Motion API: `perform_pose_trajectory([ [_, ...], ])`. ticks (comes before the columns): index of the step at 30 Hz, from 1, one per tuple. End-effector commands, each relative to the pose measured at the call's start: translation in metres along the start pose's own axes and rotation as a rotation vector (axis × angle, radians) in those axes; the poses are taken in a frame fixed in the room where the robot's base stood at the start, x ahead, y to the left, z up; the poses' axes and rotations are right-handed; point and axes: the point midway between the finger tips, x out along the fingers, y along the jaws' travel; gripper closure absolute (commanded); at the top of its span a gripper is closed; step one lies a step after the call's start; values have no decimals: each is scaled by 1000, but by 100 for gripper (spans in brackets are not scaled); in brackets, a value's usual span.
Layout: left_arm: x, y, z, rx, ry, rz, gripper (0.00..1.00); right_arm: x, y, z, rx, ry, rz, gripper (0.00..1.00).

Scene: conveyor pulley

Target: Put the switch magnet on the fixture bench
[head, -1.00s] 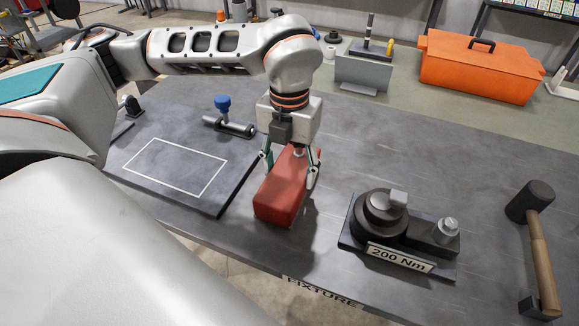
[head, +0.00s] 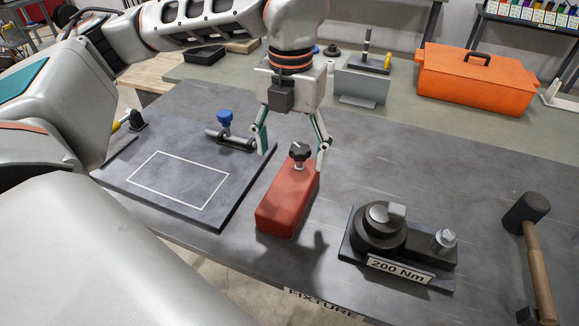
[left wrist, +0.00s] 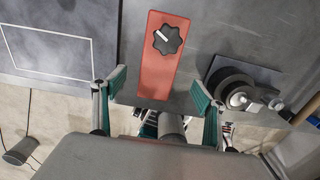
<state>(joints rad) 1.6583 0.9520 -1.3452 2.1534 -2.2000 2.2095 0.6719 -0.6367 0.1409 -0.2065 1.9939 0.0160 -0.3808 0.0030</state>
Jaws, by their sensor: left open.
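The switch magnet is a red block with a black knob on top (head: 287,205). It lies on the dark grey fixture bench (head: 330,270), whose front edge bears the word FIXTURE. It also shows in the left wrist view (left wrist: 160,75), just beyond the fingertips and between them in the picture. My left gripper (head: 293,154) is open and empty above the magnet, pointing down, with its fingers apart on either side of the knob in the head view. The left wrist view shows both green finger pads (left wrist: 158,92) wide apart. My right gripper is not in view.
A plate with a white rectangle outline (head: 180,182) lies left of the magnet, with a blue-knobbed clamp (head: 226,130) behind. A black 200 Nm unit (head: 385,235) and a hammer (head: 530,240) are to the right. An orange toolbox (head: 477,80) stands at the back.

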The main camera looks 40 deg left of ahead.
Motion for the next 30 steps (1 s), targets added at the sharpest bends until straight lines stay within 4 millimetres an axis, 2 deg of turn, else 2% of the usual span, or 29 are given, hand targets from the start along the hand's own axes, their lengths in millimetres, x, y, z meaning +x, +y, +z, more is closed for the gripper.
perform_pose_trajectory([
  [3,-18,0,1,0,-2,0,28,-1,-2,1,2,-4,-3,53],
  [8,-28,0,0,0,0,0,28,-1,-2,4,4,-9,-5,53],
  [30,-29,0,0,0,1,1,28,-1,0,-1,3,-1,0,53],
])
